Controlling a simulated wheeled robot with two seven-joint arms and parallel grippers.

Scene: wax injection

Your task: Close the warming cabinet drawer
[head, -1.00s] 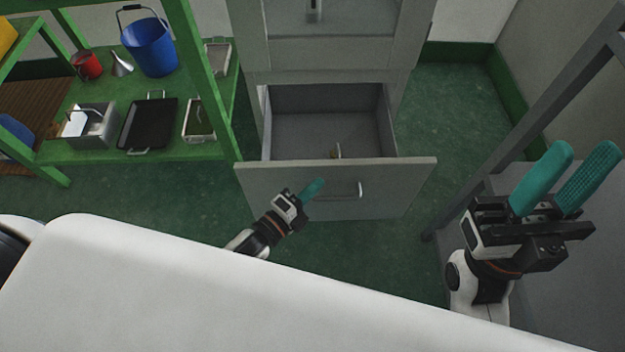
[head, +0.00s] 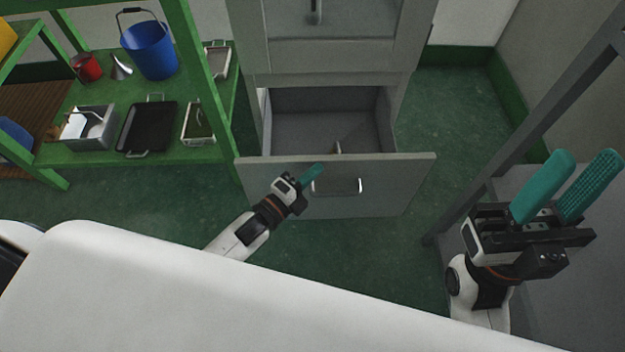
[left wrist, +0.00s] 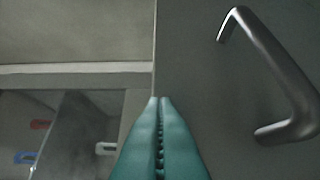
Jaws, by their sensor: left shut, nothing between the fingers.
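The grey warming cabinet drawer (head: 270,190) is pulled out below the cabinet (head: 335,55) in the head view, its inside visible from above. A metal bar handle (head: 338,187) is on its front; the handle also shows in the left wrist view (left wrist: 275,75). My left gripper (head: 318,168) is shut with nothing in it, its teal fingertips at the drawer front, left of the handle and near the top edge. In the left wrist view the shut fingertips (left wrist: 160,100) overlap the drawer front; contact cannot be told. My right gripper (head: 572,190) is open and empty at the right.
A green shelf (head: 75,160) stands left of the cabinet with a blue bucket (head: 150,50), a black tray (head: 147,127) and a metal box (head: 88,128). A grey frame (head: 535,120) stands at the right. Green floor (head: 340,260) is clear before the drawer.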

